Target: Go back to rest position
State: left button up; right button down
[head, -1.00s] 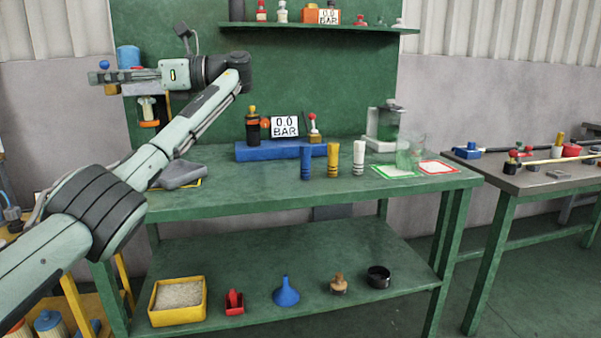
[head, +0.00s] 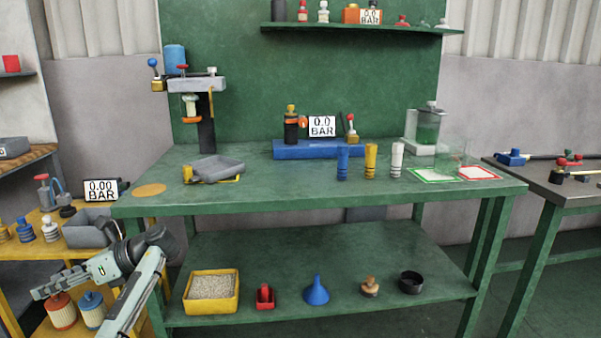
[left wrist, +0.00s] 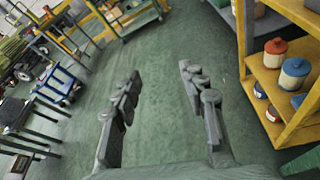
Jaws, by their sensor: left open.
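My left arm is folded low at the lower left of the head view. Its gripper (head: 48,288) points left, in front of the yellow shelf cart and below the level of the green table top (head: 290,185). In the left wrist view the two fingers of my left gripper (left wrist: 160,98) are wide apart with only green floor between them. It holds nothing. My right gripper is not in view.
The yellow cart (head: 25,250) with jars stands close to my left gripper. Open floor (left wrist: 165,50) lies beyond the fingers.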

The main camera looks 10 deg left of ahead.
pick_arm(q)
jog(key=w+d+f+n+t+h, duration=0.1)
jog(key=w+f+n+t+h, duration=0.15)
jog(key=w+t, duration=0.35)
jog(key=w+d+f+n+t+h, duration=0.1)
jog(key=w+d+f+n+t, duration=0.2)
jog(key=w, duration=0.6)
jog(key=w+d+n+t+h, duration=0.6)
jog(key=w+d+n+t, duration=0.1)
jog(key=w+d+n, duration=0.35)
jog(key=s+d+f+g+h, duration=0.1)
jog(key=s+d+f+g, duration=0.15)
jog(key=s+f, duration=0.95)
jog(key=s+d+f+g+h, duration=0.15)
jog(key=s+d+f, duration=0.45)
jog(key=f, duration=1)
jog(key=s+d+f+g, duration=0.1)
jog(key=s+f, duration=0.3)
jog(key=s, duration=0.6)
jog(key=s+d+f+g, duration=0.1)
jog(key=s+f, duration=0.4)
jog(key=s, duration=0.5)
jog(key=s+d+f+g, duration=0.1)
jog(key=s+f, duration=0.3)
jog(key=s, duration=0.7)
jog(key=shift+d+f+m+g+h, duration=0.3)
jog(key=shift+f+m+g, duration=0.1)
jog(key=shift+g, duration=0.5)
